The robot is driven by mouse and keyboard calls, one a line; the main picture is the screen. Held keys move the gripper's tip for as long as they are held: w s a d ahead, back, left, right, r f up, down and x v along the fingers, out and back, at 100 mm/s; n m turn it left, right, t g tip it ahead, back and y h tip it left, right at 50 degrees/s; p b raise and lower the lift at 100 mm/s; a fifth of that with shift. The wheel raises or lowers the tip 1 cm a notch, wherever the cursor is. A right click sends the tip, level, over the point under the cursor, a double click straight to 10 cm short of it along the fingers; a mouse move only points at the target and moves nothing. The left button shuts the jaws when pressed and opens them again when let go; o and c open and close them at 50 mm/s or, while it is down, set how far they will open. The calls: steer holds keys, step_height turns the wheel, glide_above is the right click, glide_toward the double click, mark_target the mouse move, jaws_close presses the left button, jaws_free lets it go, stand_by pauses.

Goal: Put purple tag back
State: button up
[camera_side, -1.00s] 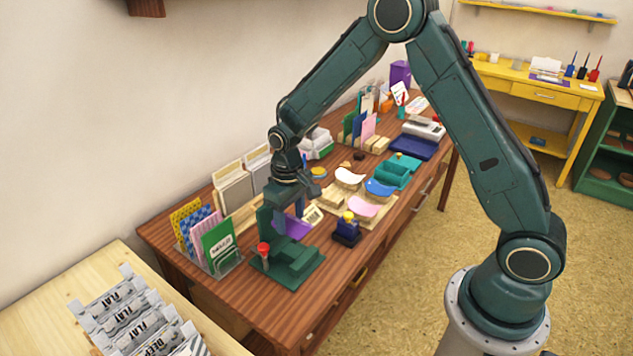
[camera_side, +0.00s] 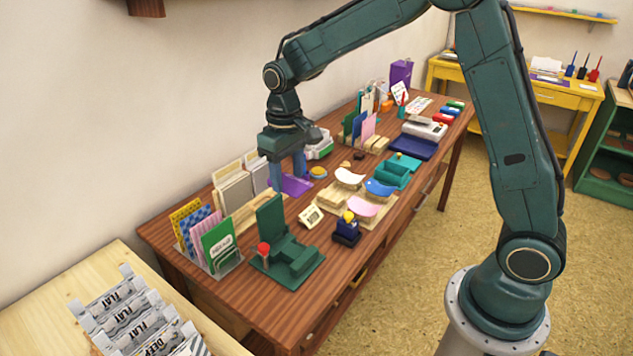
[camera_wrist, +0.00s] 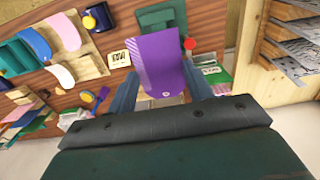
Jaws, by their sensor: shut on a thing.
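The purple tag (camera_side: 297,186) is a flat purple piece with a pale pattern along one edge. It also shows in the wrist view (camera_wrist: 158,62), where it stretches out between the two blue fingers. My gripper (camera_side: 289,178) is shut on it and holds it above the table, left of the round yellow-topped piece. Part of the tag is hidden behind a finger in the side view. Farther back, a wooden rack (camera_side: 379,145) holds upright tags, among them a pink one (camera_side: 369,127) and a blue one (camera_side: 360,130).
A green press (camera_side: 294,260) with a red knob stands nearer the front. Upright cards (camera_side: 218,244) stand left of it. Grey-white upright blocks (camera_side: 234,190) line the wall side.

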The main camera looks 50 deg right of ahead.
stand_by(0.4)
steer(key=w+d, duration=0.4)
steer(key=d, duration=0.8)
glide_above(331, 196)
step_height(331, 196, down, 16)
steer(key=shift+w+r, duration=0.1)
steer(key=shift+f, duration=2.2)
steer(key=shift+f, duration=0.15)
steer(key=o, duration=1)
